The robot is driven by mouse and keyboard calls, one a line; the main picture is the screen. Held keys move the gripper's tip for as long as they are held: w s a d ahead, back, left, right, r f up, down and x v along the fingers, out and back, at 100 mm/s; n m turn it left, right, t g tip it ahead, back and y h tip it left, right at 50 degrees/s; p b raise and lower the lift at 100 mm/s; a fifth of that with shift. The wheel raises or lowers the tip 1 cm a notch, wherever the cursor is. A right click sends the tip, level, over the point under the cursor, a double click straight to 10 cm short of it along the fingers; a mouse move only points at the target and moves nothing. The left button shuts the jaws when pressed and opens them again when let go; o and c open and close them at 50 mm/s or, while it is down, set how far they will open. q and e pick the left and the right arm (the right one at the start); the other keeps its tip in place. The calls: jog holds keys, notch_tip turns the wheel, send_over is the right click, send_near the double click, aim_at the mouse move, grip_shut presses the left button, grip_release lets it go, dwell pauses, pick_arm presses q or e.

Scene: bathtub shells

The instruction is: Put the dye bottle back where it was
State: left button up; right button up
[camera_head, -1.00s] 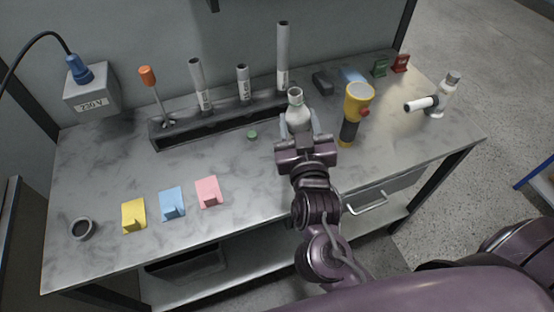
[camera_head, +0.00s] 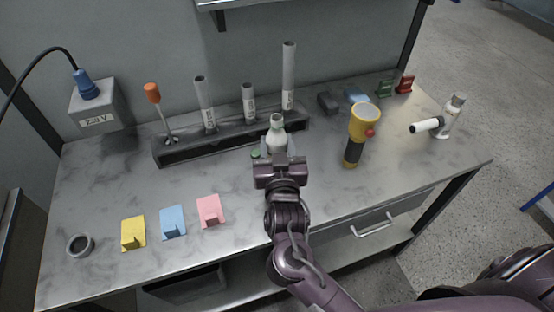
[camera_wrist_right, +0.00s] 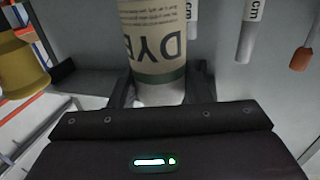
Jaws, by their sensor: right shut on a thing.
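The dye bottle (camera_head: 277,138) is a pale bottle with a narrow neck, in front of the dark rack near the middle of the table. My right gripper (camera_head: 279,158) is shut on it, with a finger on each side. In the right wrist view the bottle (camera_wrist_right: 158,45) shows a tan label reading "DYE" between the fingers (camera_wrist_right: 158,92) of my right gripper. Its base is partly hidden by the gripper in the head view, so I cannot tell if it touches the table. My left gripper is not in view.
A dark rack (camera_head: 180,154) holds several grey tubes and an orange-handled screwdriver (camera_head: 153,93). A small green cap (camera_head: 255,153) lies left of the bottle. A yellow flashlight (camera_head: 357,135) stands to the right. Yellow, blue and pink pieces sit front left; the table between is clear.

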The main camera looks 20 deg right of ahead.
notch_tip(320, 180, down, 5)
jog(key=shift+r, duration=0.1)
jog(key=shift+w+f, duration=0.1)
jog(key=shift+f, duration=0.35)
jog(key=shift+f, duration=0.1)
jog(key=o, duration=1.1)
jog(key=shift+c, duration=0.2)
jog(key=b+v, duration=0.2)
jog(key=v, duration=1)
